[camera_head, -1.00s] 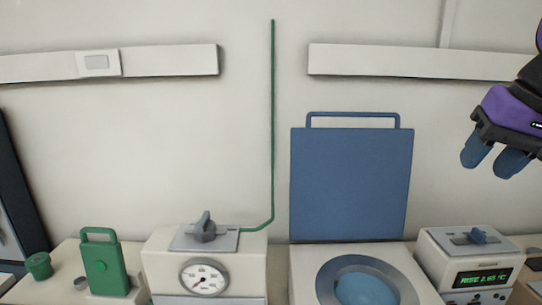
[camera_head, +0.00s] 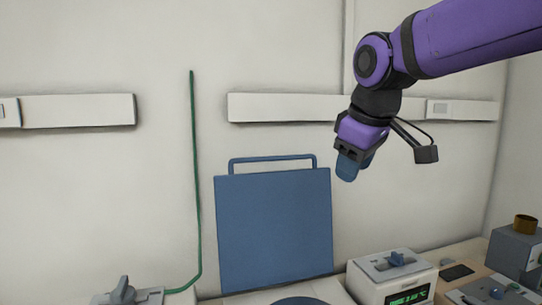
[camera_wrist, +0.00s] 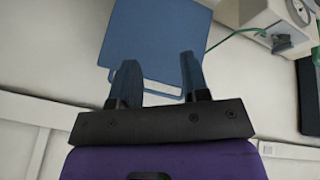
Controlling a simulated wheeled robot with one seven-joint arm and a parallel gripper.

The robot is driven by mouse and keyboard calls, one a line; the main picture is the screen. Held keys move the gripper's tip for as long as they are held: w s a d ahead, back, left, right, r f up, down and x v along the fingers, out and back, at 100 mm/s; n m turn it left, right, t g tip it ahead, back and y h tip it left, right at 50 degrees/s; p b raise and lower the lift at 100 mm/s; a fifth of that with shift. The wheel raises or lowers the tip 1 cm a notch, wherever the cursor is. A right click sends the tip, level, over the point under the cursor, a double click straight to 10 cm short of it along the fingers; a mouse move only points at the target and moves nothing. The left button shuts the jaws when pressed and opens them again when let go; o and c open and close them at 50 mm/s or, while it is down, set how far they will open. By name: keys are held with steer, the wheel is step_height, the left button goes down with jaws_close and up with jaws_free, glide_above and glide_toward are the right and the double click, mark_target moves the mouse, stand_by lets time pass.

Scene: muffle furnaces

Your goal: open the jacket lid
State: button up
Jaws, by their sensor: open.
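The jacket lid (camera_head: 275,225) is a blue square panel with a bar handle (camera_head: 272,160) along its top edge. It stands upright behind the round opening (camera_head: 300,301) of its unit, so the opening is uncovered.
A white control box with a green display (camera_head: 405,297) stands right of the lid. A grey box with a brown cup (camera_head: 522,250) is farther right. A green cable (camera_head: 196,190) runs up the wall at left.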

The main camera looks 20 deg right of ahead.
steer(key=w+a+r+n, duration=0.2)
steer(key=w+n, duration=0.2)
steer(key=w, duration=0.5)
steer(key=w+a+r+n, duration=0.15)
steer(key=w+n, duration=0.25)
steer(key=w, duration=0.5)
steer(key=w+a+r+n, duration=0.2)
steer(key=w+n, duration=0.2)
steer(key=w, duration=0.6)
steer(key=shift+y, duration=0.3)
steer(key=x, duration=0.9)
steer(key=shift+d+f, duration=0.15)
steer(key=shift+f, duration=0.35)
jaws_close()
